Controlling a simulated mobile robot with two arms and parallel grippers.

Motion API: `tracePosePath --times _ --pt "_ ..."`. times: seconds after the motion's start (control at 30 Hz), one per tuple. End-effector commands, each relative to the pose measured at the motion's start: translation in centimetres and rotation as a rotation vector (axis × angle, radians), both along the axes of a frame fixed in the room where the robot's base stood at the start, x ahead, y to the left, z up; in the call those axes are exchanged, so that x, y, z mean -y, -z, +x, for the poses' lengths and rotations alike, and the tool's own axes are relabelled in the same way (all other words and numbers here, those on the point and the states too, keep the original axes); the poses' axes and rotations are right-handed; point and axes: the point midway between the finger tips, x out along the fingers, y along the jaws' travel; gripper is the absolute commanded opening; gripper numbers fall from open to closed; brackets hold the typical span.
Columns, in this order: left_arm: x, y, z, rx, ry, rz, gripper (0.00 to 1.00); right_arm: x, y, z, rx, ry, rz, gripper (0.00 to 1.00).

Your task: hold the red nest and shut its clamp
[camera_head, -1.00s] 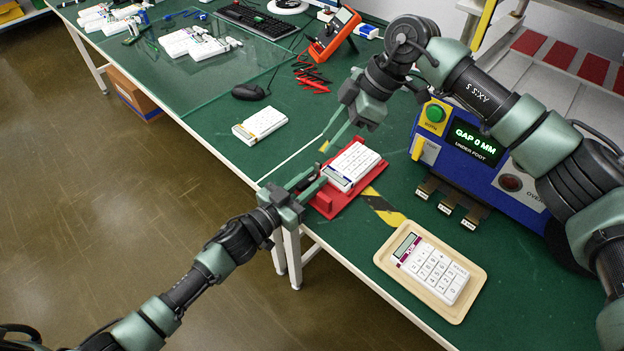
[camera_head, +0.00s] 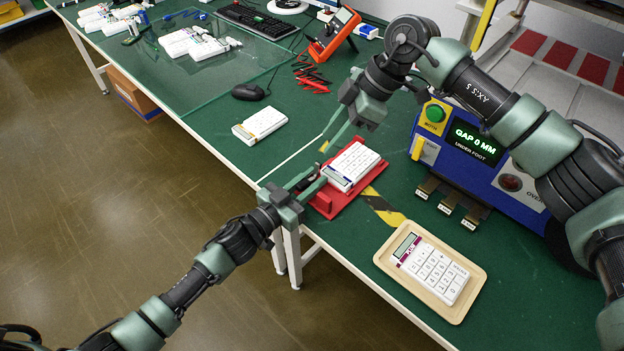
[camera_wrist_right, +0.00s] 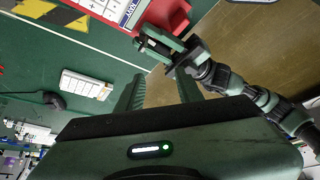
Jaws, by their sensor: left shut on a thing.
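The red nest (camera_head: 376,166) lies on the green bench near its front edge, with a white keypad unit (camera_head: 352,163) seated in it. My left gripper (camera_head: 314,182) is at the nest's left end, shut on the nest; its fingers hide part of that end. It also shows in the right wrist view (camera_wrist_right: 160,42), beside the red nest (camera_wrist_right: 172,14). My right gripper (camera_head: 333,138) hangs above and behind the nest, apart from it. In the right wrist view its two fingers (camera_wrist_right: 160,92) stand apart with nothing between them. I cannot make out the clamp clearly.
A wooden tray (camera_head: 385,262) with another keypad unit stands front right. A blue tester (camera_head: 470,160) reading "GAP 0 MM" is right of the nest. A loose white unit (camera_head: 260,125) and a mouse (camera_head: 249,91) lie back left. Striped tape (camera_head: 382,206) crosses the bench by the nest.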

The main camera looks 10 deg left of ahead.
Motion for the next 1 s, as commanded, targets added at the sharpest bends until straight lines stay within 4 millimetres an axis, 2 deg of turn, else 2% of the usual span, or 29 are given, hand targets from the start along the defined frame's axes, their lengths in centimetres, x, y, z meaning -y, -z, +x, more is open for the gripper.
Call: tracePosePath --times 0.07,0.17,0.2,0.27,0.43,0.53,0.67,0.83,1.0 --pt "0.0 0.0 0.0 -0.001 0.0 0.001 0.0 0.0 0.0 0.0 0.0 0.0 0.0 0.36" --pt "0.0 0.0 0.0 -0.001 0.0 0.001 0.0 -0.1 0.2 -0.1 0.001 -0.007 0.007 0.11" --pt "0.0 0.0 0.0 -0.001 0.0 0.001 0.0 -0.4 0.5 -0.3 0.005 -0.018 0.023 0.0" --pt "0.0 0.0 0.0 -0.001 0.0 0.001 0.0 -1.0 1.1 -0.7 0.018 -0.052 0.065 0.0" --pt "0.0 0.1 0.0 -0.001 0.0 0.001 0.0 -4.8 4.0 -3.6 0.138 -0.223 0.33 0.0" --pt "0.0 0.0 0.0 -0.001 0.0 0.001 0.0 -7.3 5.1 -5.8 0.281 -0.302 0.539 0.0" --pt "0.0 0.0 0.0 -0.001 0.0 0.001 0.0 -9.0 5.4 -8.0 0.526 -0.316 0.755 0.0" --pt "0.0 0.0 0.0 -0.001 0.0 0.0 0.0 -8.3 5.4 -9.7 0.878 -0.203 0.864 0.0" --pt "0.0 0.0 0.0 -0.001 0.0 0.001 0.0 -4.9 6.6 -10.6 1.172 -0.04 0.747 0.0"
